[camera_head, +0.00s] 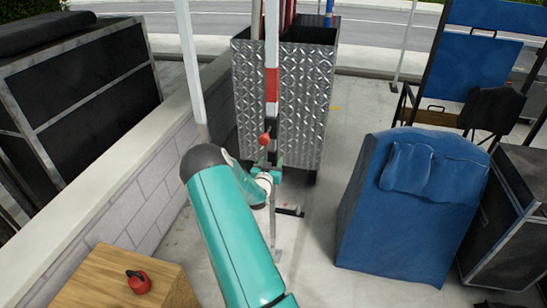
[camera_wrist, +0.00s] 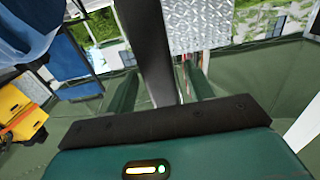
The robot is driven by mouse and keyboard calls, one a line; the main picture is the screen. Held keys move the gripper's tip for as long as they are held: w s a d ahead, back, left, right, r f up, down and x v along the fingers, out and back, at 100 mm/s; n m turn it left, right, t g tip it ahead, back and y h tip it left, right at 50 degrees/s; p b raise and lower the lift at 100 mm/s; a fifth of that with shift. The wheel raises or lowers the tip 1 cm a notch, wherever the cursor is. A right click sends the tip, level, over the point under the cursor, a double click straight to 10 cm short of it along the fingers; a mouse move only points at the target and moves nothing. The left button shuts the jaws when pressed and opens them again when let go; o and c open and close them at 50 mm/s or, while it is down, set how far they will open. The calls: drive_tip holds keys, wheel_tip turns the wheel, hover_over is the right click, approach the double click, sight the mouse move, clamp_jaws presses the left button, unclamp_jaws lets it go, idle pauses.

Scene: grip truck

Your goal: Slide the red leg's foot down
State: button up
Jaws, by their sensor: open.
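The red leg (camera_head: 271,85) is a thin upright pole with a red and white band, in front of the metal-plated cart in the head view. A red knob (camera_head: 265,138) sits on it just below the band. Its thin grey lower part (camera_head: 272,212) runs down toward the pavement; its foot is hard to make out. My gripper (camera_head: 268,166) is at the pole just below the knob. In the wrist view my gripper (camera_wrist: 160,72) has its two green fingers apart, with a dark bar (camera_wrist: 148,40) running between them. Contact cannot be told.
The diamond-plate cart (camera_head: 308,110) stands close behind the pole. A white pole (camera_head: 190,65) and a low block wall (camera_head: 130,200) are at left. A wooden box (camera_head: 100,275) is front left. A blue-covered crate (camera_head: 395,235) stands right, with clear pavement between.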

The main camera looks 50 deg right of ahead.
drive_tip(key=shift+x, duration=1.6)
clamp_jaws()
wheel_tip(320, 180, down, 13)
drive_tip(key=shift+r, duration=0.25)
drive_tip(key=shift+a+f, duration=0.1)
